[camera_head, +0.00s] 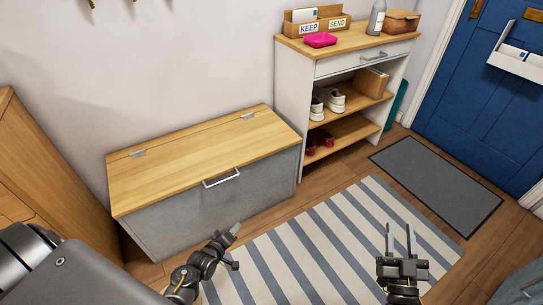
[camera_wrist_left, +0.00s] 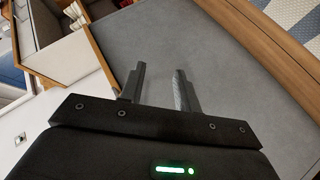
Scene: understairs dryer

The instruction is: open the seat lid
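The seat bench has a closed wooden lid (camera_head: 205,155) with two hinges along its back edge, against the wall. A silver bar handle (camera_head: 221,178) sits at the lid's front edge, above the grey front panel (camera_head: 225,208). My left gripper (camera_head: 236,246) is in front of the bench, lower than the handle and apart from it. Its fingers (camera_wrist_left: 160,84) are parted and empty in the left wrist view, before a grey surface (camera_wrist_left: 215,60); no handle shows there. My right gripper (camera_head: 398,238) is open and empty above the striped rug, well right of the bench.
A shelf unit (camera_head: 345,45) with shoes, a box and a pink tray stands right of the bench. A wooden cabinet (camera_head: 45,170) is close on the left. The striped rug (camera_head: 320,245) and grey doormat (camera_head: 435,180) lie on open floor before the blue door (camera_head: 485,75).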

